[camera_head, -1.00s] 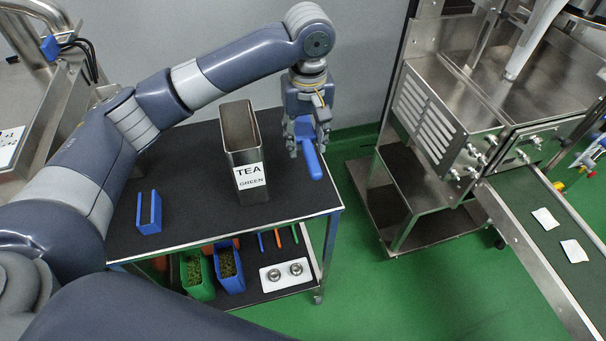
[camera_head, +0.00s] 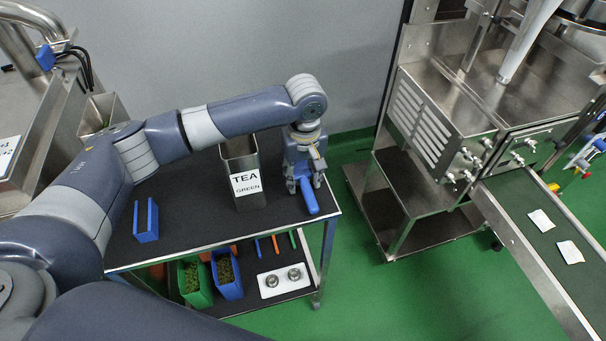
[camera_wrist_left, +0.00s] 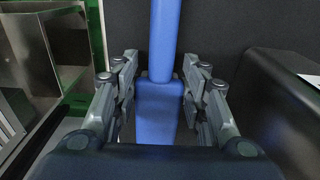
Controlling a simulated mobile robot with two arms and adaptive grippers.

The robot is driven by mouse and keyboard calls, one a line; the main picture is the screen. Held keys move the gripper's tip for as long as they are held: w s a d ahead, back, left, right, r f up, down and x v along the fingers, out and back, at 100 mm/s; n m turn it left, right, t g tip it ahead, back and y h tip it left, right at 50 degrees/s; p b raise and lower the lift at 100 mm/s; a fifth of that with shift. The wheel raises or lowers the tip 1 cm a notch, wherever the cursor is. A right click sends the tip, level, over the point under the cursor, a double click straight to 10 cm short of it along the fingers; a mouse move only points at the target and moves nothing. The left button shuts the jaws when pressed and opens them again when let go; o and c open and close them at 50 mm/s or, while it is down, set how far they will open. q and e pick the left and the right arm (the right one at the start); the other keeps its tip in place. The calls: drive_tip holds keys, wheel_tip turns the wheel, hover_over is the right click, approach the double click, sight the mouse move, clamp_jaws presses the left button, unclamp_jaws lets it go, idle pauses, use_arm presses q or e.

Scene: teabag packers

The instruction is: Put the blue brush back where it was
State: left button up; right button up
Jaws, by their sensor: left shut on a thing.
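The blue brush (camera_head: 308,197) is at the right end of the black cart top (camera_head: 180,215). My left gripper (camera_head: 303,184) is shut on it, pointing down just over the cart top. In the left wrist view the brush (camera_wrist_left: 160,105) sits between the two fingers of my left gripper (camera_wrist_left: 160,110), its handle running toward the top of the picture. I cannot tell whether the brush touches the cart top. My right gripper is not in view.
A metal tin labelled TEA GREEN (camera_head: 243,180) stands just left of the gripper. A blue holder (camera_head: 146,222) stands at the left of the top. Green (camera_head: 194,284) and blue (camera_head: 227,275) bins are on the lower shelf. A machine with a conveyor (camera_head: 545,235) stands right.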

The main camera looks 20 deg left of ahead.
sight(304, 178)
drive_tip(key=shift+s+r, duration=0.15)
use_arm(q)
drive_tip(key=o, duration=1.2)
drive_tip(key=shift+c, duration=0.2)
drive_tip(key=shift+o, duration=0.2)
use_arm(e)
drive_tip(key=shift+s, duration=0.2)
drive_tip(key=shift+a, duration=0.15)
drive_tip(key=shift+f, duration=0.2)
use_arm(q)
wheel_tip(304, 178, up, 12)
drive_tip(key=b, duration=0.1)
drive_tip(key=shift+s+d, duration=0.2)
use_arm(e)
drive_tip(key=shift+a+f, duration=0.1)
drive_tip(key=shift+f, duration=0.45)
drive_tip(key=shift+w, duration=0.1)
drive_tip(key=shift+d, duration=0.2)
